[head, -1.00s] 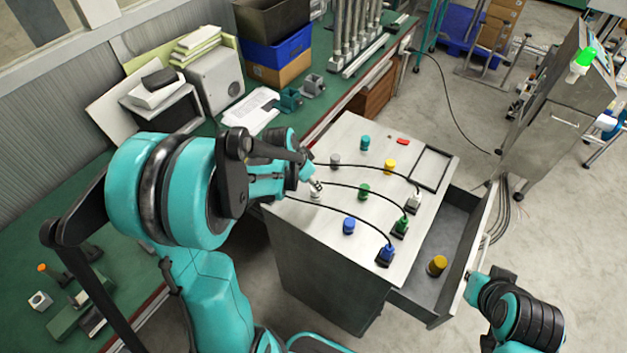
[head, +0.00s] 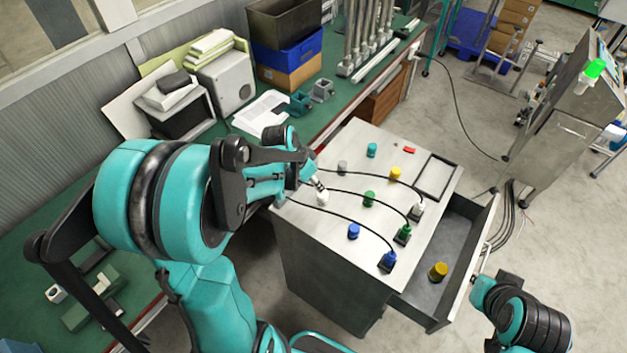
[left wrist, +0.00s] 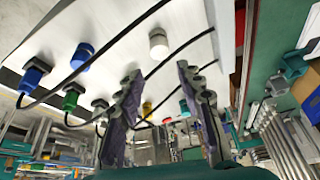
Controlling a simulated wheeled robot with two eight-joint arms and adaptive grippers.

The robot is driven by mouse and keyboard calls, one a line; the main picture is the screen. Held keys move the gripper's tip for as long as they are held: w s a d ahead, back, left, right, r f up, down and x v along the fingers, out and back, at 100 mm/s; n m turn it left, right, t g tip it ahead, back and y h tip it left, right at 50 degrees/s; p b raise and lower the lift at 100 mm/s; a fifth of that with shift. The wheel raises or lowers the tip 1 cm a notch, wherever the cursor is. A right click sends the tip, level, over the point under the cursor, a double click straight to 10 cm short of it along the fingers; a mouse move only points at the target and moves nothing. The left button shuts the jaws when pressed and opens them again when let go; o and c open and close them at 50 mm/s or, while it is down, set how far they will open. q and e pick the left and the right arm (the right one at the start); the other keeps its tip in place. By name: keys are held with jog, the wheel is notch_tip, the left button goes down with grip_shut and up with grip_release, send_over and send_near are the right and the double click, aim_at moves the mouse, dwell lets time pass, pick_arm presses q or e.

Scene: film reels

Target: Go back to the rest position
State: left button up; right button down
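My left gripper (head: 318,184) is over the left side of the metal cabinet top (head: 385,160), close to a white knob (head: 323,198). In the left wrist view my left gripper (left wrist: 158,70) has its two fingers spread with nothing held between them. The white knob (left wrist: 158,44) shows beyond the fingertips there. My right arm (head: 530,322) is at the lower right, beside the front of the open drawer (head: 455,235). The right gripper's fingers cannot be made out, and I cannot tell whether they touch the drawer.
A yellow-brown cylinder (head: 438,271) stands in the drawer. Blue (head: 353,231), green (head: 369,198) and yellow (head: 395,173) knobs and black cables are on the cabinet top. A green workbench (head: 215,130) stands behind. A metal cart (head: 560,140) is at right, with open floor between.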

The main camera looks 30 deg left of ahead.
dwell(0.3)
pick_arm(q)
jog(key=s+d+f+n+t+b, duration=0.1)
jog(key=s+d+n+b, duration=0.1)
jog(key=s+d+b, duration=0.2)
jog(key=s+d+f+n+t+y+b, duration=0.1)
jog(key=s+d+n+t+b, duration=0.1)
jog(key=s+d+b, duration=0.3)
jog(key=s+b, duration=0.4)
jog(key=s, duration=0.1)
jog(key=shift+d+f+y, duration=0.2)
jog(key=shift+f+y, duration=0.1)
jog(key=shift+f, duration=0.1)
